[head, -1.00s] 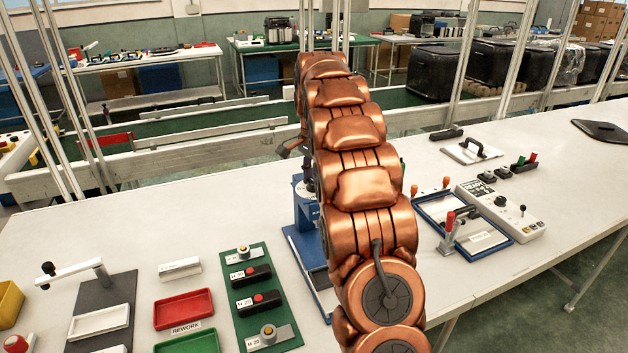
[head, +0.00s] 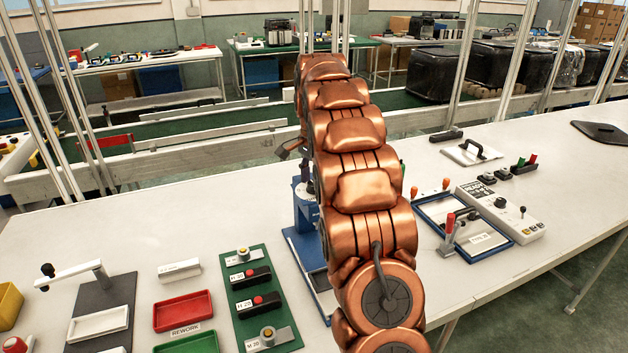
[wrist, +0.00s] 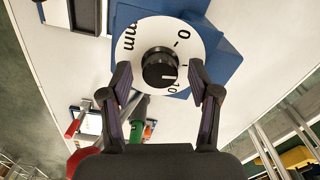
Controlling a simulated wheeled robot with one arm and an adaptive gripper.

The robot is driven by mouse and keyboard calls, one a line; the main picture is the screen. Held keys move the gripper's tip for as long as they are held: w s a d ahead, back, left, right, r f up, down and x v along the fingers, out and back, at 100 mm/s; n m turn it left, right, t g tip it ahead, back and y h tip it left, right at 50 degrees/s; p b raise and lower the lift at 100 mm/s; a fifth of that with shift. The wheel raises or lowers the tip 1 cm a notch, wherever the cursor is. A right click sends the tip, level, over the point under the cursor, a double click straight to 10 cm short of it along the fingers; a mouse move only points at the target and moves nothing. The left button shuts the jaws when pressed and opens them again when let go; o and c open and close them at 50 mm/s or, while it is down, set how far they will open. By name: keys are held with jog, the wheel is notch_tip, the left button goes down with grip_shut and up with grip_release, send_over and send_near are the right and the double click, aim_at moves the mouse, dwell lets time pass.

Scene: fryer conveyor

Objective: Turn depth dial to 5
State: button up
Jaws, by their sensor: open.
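In the wrist view the depth dial is a round white plate (wrist: 193,31) marked 0, 10 and mm, with a black knob (wrist: 158,68) at its centre. A pale mark on the knob appears to point toward the 10. The dial is on a blue device (wrist: 220,62), whose blue base also shows in the head view (head: 300,246), partly behind my arm. My gripper (wrist: 160,72) is open, its fingers on either side of the knob with gaps visible.
Left of the device is a green board (head: 239,272) with several switches, beside a red tray (head: 183,310). To the right are a blue-framed tray (head: 433,204), a red-handled clamp (head: 449,235) and a white control box (head: 505,212). The table's front left is crowded.

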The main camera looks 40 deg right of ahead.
aim_at(312, 184)
jog(key=shift+r, duration=0.1)
jog(key=shift+r, duration=3.65)
jog(key=shift+s+a+r, duration=0.1)
jog(key=shift+s+a, duration=0.1)
jog(key=shift+a, duration=0.25)
jog(key=s+a+f+n+g, duration=0.1)
jog(key=s+a+n, duration=0.8)
jog(key=s+a, duration=0.85)
jog(key=s+a+f+n, duration=0.2)
jog(key=s+a+f, duration=0.1)
jog(key=s, duration=0.4)
jog(key=s+a+f+n, duration=0.3)
jog(key=s+f, duration=0.1)
jog(key=s, duration=0.3)
jog(key=s+a+f+n, duration=0.3)
jog(key=s, duration=0.3)
jog(key=shift+s+a+f+g, duration=0.2)
jog(key=shift+s+a+g, duration=0.05)
jog(key=shift+s+g, duration=0.15)
